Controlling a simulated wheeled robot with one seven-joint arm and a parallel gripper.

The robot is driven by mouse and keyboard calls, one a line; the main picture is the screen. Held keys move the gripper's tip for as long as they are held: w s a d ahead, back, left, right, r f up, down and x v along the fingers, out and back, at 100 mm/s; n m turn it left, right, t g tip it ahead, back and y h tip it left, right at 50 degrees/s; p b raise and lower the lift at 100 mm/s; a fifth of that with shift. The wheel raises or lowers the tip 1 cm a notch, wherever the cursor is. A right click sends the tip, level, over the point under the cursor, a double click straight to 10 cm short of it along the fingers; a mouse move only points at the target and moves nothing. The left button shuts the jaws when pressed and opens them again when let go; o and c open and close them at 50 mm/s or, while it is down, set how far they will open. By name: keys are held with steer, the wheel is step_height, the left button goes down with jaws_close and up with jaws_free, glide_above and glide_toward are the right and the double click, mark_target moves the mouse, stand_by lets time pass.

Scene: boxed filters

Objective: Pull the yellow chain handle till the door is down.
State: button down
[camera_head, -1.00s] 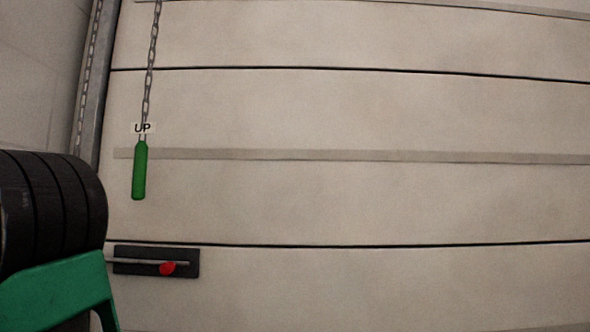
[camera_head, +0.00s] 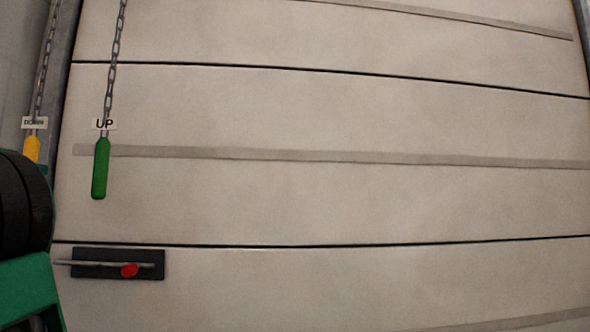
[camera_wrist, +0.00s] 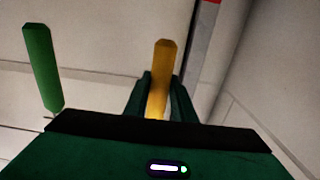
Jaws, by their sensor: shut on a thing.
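The yellow chain handle (camera_head: 32,149) hangs at the far left of the head view, under a tag that reads DOWN (camera_head: 35,123). Its lower part is hidden behind my arm. In the wrist view the yellow handle (camera_wrist: 162,75) stands between the two dark green fingers of my gripper (camera_wrist: 160,92), which is shut on it. The door (camera_head: 330,120) is pale and panelled and fills most of the head view. Its bottom edge is out of view.
A green handle (camera_head: 101,168) tagged UP hangs on its own chain just right of the yellow one. It also shows left of my gripper in the wrist view (camera_wrist: 43,65). A dark latch plate with a red knob (camera_head: 129,270) is on the door below.

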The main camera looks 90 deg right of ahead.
steer(key=shift+w+a, duration=0.25)
steer(key=shift+w, duration=0.15)
step_height(320, 180, down, 14)
stand_by(0.4)
steer(key=shift+r, duration=0.2)
stand_by(1.5)
step_height(320, 180, up, 14)
steer(key=shift+f, duration=0.15)
stand_by(0.4)
steer(key=c, duration=1)
jaws_free()
steer(key=o, duration=0.6)
steer(key=shift+s+d, duration=0.15)
steer(key=shift+o, duration=0.2)
